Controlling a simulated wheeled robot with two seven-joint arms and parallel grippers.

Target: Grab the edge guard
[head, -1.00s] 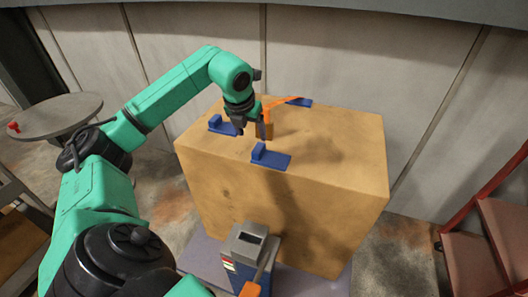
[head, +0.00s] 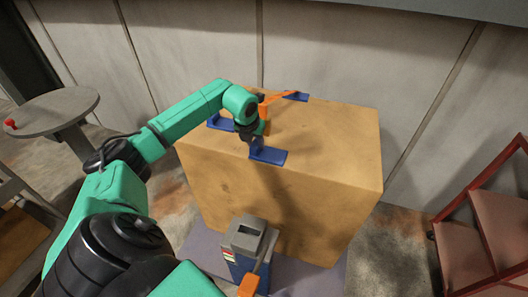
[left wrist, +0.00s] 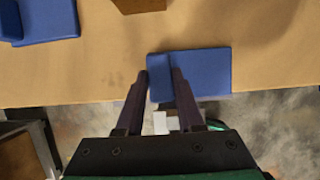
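The near edge guard (head: 268,156), blue with a flat plate and a raised block at its left end, lies on the crate's front top edge. It also shows in the left wrist view (left wrist: 205,70). My left gripper (head: 256,143) is down over this guard. In the left wrist view its two fingers (left wrist: 160,75) stand apart, one on each side of the raised block, with a thin gap at the left finger. Contact on the right finger is unclear. Another blue guard (head: 217,122) lies to the left, partly behind my arm. My right gripper is out of view.
The large tan crate (head: 270,210) carries an orange strap (head: 281,98) leading to a third blue guard (head: 296,96) at the back. A grey and blue device (head: 247,240) stands in front. A round table (head: 50,112) is left; red-framed steps (head: 490,215) are right.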

